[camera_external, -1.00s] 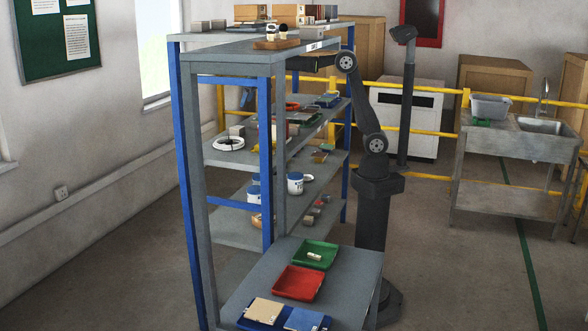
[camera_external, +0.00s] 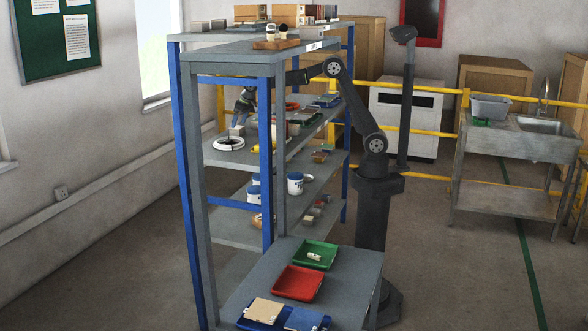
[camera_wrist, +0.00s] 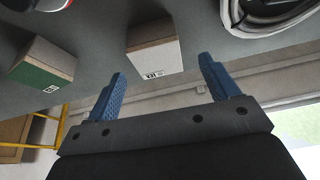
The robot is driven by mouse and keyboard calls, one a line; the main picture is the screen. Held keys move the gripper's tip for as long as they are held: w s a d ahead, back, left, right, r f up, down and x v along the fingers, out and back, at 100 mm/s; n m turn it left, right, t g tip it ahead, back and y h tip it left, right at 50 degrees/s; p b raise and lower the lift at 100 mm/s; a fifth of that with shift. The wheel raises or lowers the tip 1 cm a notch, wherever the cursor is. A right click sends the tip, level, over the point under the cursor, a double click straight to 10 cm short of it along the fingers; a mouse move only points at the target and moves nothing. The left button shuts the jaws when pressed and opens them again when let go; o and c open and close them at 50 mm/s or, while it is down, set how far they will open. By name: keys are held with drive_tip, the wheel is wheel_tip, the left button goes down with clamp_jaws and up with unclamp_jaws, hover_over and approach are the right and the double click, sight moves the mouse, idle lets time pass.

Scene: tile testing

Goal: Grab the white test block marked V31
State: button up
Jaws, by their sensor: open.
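The white test block (camera_wrist: 154,56) shows in the upper middle of the wrist view, with a pale brownish top face and a small label that seems to read V31. It rests on the grey shelf. My gripper (camera_wrist: 161,67) is open and empty, its two blue fingers apart on either side of the block's near end in the picture. The fingers do not appear to touch the block. In the external view, my gripper (camera_external: 243,104) is above the upper middle shelf, partly behind the rack's blue post, over a small pale block (camera_external: 237,131).
A green-faced block (camera_wrist: 44,66) stands left of the white block. A white ring-shaped object (camera_wrist: 268,18) lies to the right; it also shows on the shelf (camera_external: 228,143). A red and white item is cut off at top left. The shelf above and posts confine my arm.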

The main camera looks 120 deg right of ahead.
sight(238, 127)
drive_tip(key=x, duration=0.5)
drive_tip(key=shift+s+d+f, duration=0.1)
drive_tip(key=shift+s+f, duration=0.05)
drive_tip(key=shift+f, duration=0.05)
drive_tip(key=c, duration=1.3)
drive_tip(key=shift+r, duration=0.15)
